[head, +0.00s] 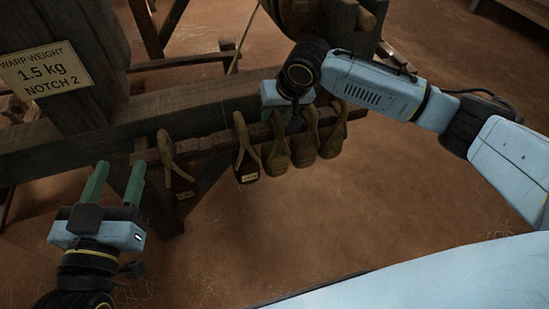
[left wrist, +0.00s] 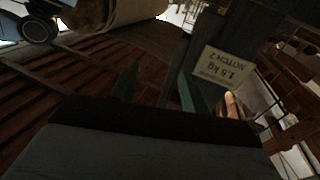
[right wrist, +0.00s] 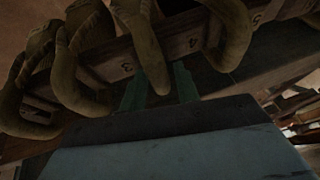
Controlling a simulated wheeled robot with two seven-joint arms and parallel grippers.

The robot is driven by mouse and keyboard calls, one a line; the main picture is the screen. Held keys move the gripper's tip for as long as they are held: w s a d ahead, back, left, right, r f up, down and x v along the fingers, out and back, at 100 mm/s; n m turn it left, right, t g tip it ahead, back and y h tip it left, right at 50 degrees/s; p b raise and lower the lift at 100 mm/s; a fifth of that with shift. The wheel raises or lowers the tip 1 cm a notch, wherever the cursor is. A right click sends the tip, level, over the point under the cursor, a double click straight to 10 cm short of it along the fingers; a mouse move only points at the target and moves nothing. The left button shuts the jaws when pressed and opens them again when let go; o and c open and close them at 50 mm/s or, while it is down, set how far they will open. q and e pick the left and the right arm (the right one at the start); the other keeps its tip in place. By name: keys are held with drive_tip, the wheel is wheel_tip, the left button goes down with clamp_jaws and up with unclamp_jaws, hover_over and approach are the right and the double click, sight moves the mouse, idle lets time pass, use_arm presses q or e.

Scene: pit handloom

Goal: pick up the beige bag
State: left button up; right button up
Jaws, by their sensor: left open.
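Several bags with looped straps hang in a row from the wooden beam. The two at the left, a strap bag (head: 178,168) and another (head: 245,160), look dark with pale tags. The three to their right (head: 276,155) (head: 304,148) (head: 333,142) look olive-tan; in this dim light I cannot tell which one is beige. My right gripper (head: 282,100) is at the beam above these; its fingers are mostly hidden in the head view. In the right wrist view its green fingers (right wrist: 160,82) stand either side of a tan strap (right wrist: 144,45); whether they grip it is unclear. My left gripper (head: 112,185) is open and empty, left of the bags.
A sign (head: 45,72) reading "warp weight 1.5 kg notch 2" is on a dark wooden post at the left. The heavy beam (head: 60,140) runs across behind the bags. The brown floor (head: 390,190) at the right is clear.

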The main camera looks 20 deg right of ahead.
drive_tip(key=shift+w+f, duration=0.1)
drive_tip(key=shift+f, duration=0.2)
use_arm(q)
drive_tip(key=shift+s+d+r+t+h, duration=0.15)
drive_tip(key=shift+r+t+h, duration=0.25)
drive_tip(key=shift+r, duration=0.45)
use_arm(e)
clamp_jaws()
idle(0.4)
drive_tip(key=shift+w+a+r, duration=0.1)
drive_tip(key=shift+w+r, duration=0.05)
drive_tip(key=shift+r, duration=0.05)
